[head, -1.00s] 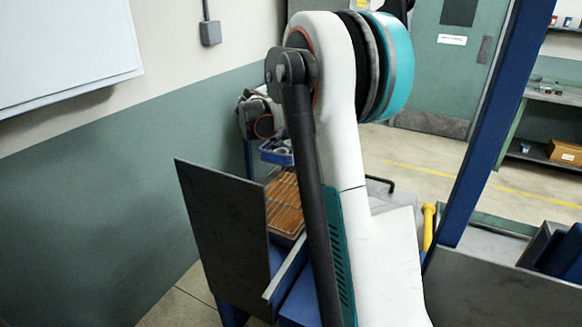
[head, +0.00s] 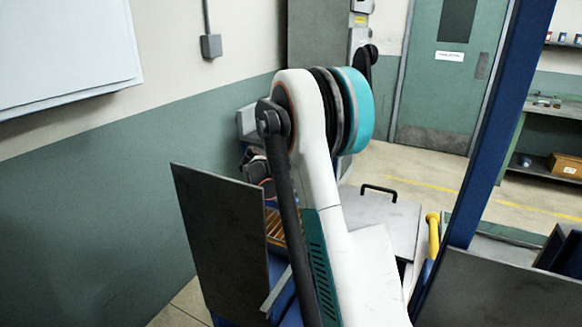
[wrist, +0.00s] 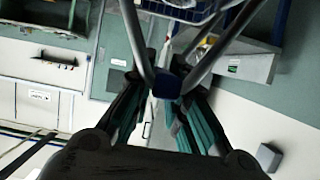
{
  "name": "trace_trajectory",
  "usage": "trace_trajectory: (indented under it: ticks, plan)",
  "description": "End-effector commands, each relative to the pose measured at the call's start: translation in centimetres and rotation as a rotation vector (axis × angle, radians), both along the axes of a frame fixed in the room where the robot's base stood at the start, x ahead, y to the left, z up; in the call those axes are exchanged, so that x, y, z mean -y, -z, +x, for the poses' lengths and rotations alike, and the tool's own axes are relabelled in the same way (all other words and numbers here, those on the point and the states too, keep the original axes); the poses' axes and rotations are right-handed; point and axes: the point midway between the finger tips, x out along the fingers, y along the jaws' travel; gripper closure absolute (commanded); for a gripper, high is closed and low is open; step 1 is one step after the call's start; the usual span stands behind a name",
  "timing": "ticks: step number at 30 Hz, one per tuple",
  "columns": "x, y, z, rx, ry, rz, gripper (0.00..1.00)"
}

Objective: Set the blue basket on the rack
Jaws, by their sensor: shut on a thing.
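In the wrist view my gripper (wrist: 165,95) is shut on the blue grip of the basket's metal handle. The handle bars run up to the blue wire basket (wrist: 187,11), which is cut off by the top edge and seems to hold small items. In the head view my own arm hides my gripper and most or all of the basket. A slatted brown surface with a wire grid, apparently the rack (head: 275,228), shows as a sliver left of my arm. I cannot tell whether the basket touches it.
A dark upright metal panel (head: 222,240) stands left of the rack. A metal lid with a black handle (head: 379,190) lies right of my arm. A yellow handle (head: 433,233) and a blue post (head: 490,140) stand farther right. Open floor lies beyond.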

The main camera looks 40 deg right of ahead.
Motion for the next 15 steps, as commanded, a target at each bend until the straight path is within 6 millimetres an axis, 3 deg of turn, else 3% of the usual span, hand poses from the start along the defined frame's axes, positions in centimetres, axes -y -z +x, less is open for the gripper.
trace_trajectory:
  ticks: [3,9,10,12,15]
  plan:
    - [0.01,1.39,0.02,0.000,0.000,-0.001,1.00]
    - [0.00,1.39,0.00,0.000,0.000,-0.001,1.00]
    - [0.00,1.47,0.00,0.000,0.000,0.000,0.81]
    - [0.00,1.46,0.00,0.000,0.000,0.000,0.66]
    - [0.00,1.44,0.00,0.000,0.000,0.000,0.66]
